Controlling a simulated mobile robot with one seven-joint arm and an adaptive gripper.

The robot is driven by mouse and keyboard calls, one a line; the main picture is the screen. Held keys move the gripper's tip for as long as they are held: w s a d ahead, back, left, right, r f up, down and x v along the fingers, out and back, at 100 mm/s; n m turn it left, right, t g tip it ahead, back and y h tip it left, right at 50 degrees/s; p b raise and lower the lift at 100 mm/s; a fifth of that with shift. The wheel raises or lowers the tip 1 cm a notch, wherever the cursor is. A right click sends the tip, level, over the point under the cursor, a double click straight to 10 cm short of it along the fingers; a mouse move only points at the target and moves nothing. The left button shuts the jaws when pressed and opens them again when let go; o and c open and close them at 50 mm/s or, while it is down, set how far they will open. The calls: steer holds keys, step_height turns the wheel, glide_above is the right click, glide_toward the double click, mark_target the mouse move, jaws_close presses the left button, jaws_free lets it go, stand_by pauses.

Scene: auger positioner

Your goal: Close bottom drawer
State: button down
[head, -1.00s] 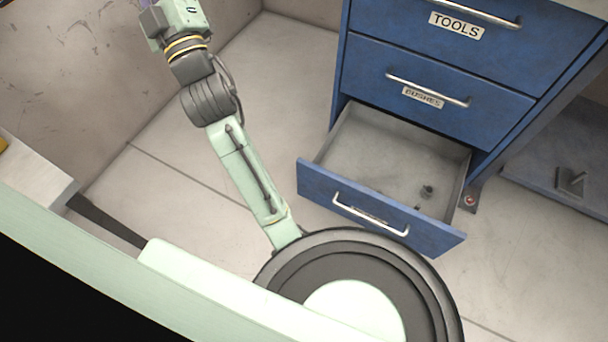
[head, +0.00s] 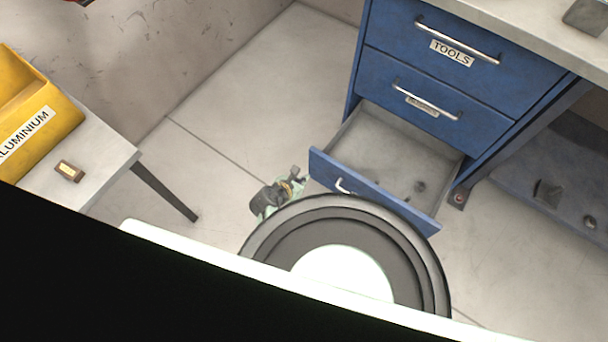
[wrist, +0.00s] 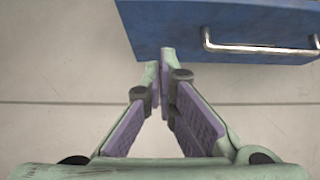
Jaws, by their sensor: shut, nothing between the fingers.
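The bottom drawer (head: 372,188) of the blue cabinet is pulled out, and its inside shows with a few small dark items in it. Its blue front also shows in the wrist view (wrist: 165,28), with the silver handle (wrist: 262,48) at the right. My gripper (wrist: 160,58) is shut and empty, its fingertips overlapping the lower edge of the drawer front, left of the handle. I cannot tell whether they touch it.
The drawers above, labelled TOOLS (head: 450,55) and a lower one (head: 425,105), are closed. At the left stands a table (head: 105,150) with a yellow ALUMINIUM bin (head: 30,100). A low shelf (head: 560,170) is at the right.

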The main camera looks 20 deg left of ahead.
steer(key=w+d+f+b, duration=0.3)
steer(key=w+f+b, duration=0.3)
steer(key=w+b, duration=0.3)
steer(key=shift+w, duration=0.25)
